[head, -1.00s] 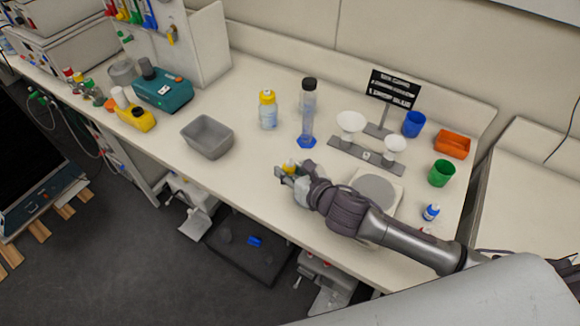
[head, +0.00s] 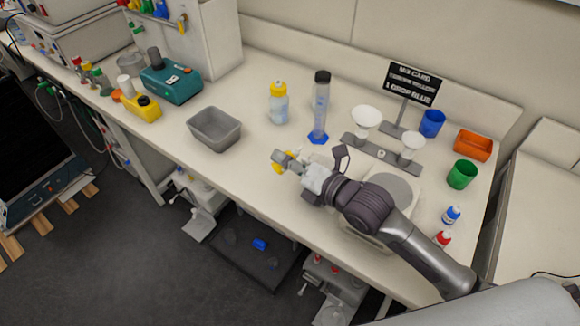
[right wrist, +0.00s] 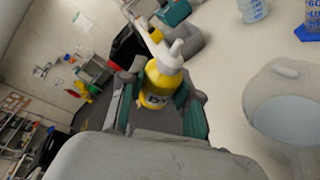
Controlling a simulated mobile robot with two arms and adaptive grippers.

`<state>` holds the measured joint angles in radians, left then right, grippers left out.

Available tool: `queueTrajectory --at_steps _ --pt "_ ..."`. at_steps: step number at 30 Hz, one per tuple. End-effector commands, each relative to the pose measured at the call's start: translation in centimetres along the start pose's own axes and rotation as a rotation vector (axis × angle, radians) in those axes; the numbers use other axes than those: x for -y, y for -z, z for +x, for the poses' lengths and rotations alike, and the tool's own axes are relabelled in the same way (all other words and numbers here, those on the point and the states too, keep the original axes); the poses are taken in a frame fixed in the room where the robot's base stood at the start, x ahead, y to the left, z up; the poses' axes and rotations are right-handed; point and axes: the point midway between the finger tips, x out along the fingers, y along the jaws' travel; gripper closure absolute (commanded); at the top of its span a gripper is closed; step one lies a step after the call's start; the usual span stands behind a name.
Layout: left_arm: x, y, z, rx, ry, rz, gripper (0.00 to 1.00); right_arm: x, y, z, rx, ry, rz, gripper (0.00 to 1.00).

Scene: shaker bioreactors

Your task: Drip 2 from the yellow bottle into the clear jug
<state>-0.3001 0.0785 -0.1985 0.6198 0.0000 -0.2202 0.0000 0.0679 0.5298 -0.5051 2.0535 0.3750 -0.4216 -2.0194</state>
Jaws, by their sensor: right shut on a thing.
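My right gripper (head: 287,162) is shut on the yellow bottle (head: 279,166), mostly hidden in the head view. In the right wrist view, the yellow bottle (right wrist: 160,84) stands between the dark and green fingers (right wrist: 158,105), with a pale nozzle cap and a dark-lettered label. The clear jug (right wrist: 290,118) is to the right of the gripper, apart from the bottle, its spout on the upper side. In the head view the clear jug (head: 316,178) is partly hidden by my right wrist. I cannot tell its contents. My left gripper is not in view.
A grey tub (head: 215,130), yellow-capped clear bottle (head: 279,103) and blue-footed cylinder (head: 320,106) stand behind. Bench left-front is clear.

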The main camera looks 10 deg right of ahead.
Motion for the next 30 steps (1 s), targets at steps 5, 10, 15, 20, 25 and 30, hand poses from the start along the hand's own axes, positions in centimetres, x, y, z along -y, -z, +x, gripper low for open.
queueTrajectory --at_steps 5,10,15,20,25,30 --pt "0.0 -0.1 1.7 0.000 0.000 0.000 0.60 -0.6 0.1 0.1 0.011 -0.068 0.163 0.95" --pt "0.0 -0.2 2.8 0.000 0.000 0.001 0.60 -1.6 -0.2 0.0 0.021 -0.157 0.371 0.95" --pt "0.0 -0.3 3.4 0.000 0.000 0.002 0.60 -1.1 -1.4 -0.5 0.025 -0.175 0.416 0.95" --pt "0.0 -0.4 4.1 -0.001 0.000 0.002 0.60 -0.8 -2.4 -0.9 0.027 -0.198 0.471 0.95" --pt "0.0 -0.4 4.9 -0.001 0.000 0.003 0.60 -0.4 -3.4 -1.4 0.031 -0.222 0.529 0.95" --pt "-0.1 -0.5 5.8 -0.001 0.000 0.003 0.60 -0.1 -4.5 -1.9 0.036 -0.262 0.624 0.95"
